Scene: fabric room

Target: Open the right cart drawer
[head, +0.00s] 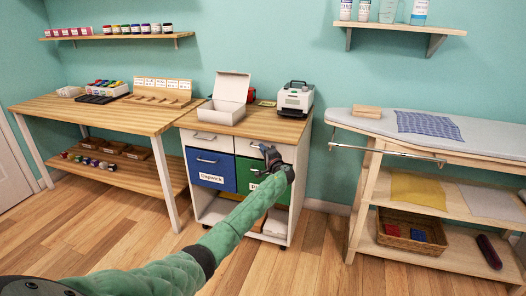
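The cart (291,130) has a wooden top and two white drawer fronts side by side. The left drawer front (207,138) looks closed. The right drawer front (245,143) also looks closed, with its handle partly hidden by my gripper. Below them are a blue bin (211,170) on the left and a green bin (247,176) on the right, both labelled. My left gripper (269,154), dark, is in front of the right drawer and the top of the green bin. Whether it touches the handle or is open cannot be told. My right gripper is not in view.
An open white box (228,98) and a label printer-like device (295,98) stand on the cart. A wooden workbench (110,113) is at left, an ironing board (360,122) at right with shelves below. Floor in front of the cart is clear apart from my arm.

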